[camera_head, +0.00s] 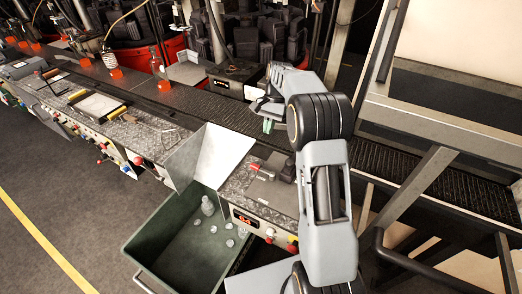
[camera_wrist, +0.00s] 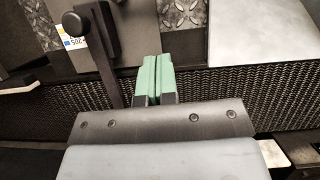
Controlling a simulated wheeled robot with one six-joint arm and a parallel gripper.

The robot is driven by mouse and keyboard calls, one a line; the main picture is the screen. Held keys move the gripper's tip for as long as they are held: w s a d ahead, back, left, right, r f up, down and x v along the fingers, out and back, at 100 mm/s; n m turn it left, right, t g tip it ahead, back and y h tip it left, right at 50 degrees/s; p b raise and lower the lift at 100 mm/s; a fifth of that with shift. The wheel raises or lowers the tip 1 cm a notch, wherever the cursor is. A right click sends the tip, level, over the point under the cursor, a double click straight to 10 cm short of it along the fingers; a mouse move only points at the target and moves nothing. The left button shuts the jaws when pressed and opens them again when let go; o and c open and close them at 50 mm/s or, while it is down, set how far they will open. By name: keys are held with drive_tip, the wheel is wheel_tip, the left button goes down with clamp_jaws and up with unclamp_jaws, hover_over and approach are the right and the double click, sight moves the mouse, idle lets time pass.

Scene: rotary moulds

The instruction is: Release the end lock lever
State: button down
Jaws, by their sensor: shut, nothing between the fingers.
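My gripper (camera_head: 267,126) has green fingertips, which also show in the wrist view (camera_wrist: 153,78). The fingers are shut together with nothing between them, above the dark conveyor. In the wrist view, a dark lever (camera_wrist: 107,50) with a round black knob (camera_wrist: 75,23) stands just left of the fingertips, apart from them. It looks like the end lock lever, but no marking confirms this. A small label (camera_wrist: 72,41) lies beside the knob. In the head view, a black block (camera_head: 285,167) sits on the bench near my gripper; my arm stands close to its right.
The mesh conveyor (camera_head: 218,106) runs along the bench, with orange hot bottles (camera_head: 115,70) at the far left. A white angled plate (camera_head: 218,152) and a green bin (camera_head: 170,240) with clear bottles are in front. Metal framework (camera_head: 410,185) stands at the right.

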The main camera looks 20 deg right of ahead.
sight(262, 170)
drive_tip(key=shift+w+d, duration=0.25)
drive_tip(key=shift+w, duration=0.25)
drive_tip(key=shift+w+d, duration=0.25)
drive_tip(key=shift+w, duration=0.25)
drive_tip(key=shift+f, duration=0.1)
drive_tip(key=p+x, duration=0.1)
drive_tip(key=x, duration=0.8)
drive_tip(key=shift+a+f+p, duration=0.15)
drive_tip(key=shift+p, duration=0.25)
drive_tip(key=shift+s+a+f+p, duration=0.15)
drive_tip(key=shift+s+a+p, duration=0.4)
drive_tip(key=shift+s+a, duration=0.5)
drive_tip(key=shift+s+a+f, duration=0.15)
drive_tip(key=shift+s+a, duration=0.3)
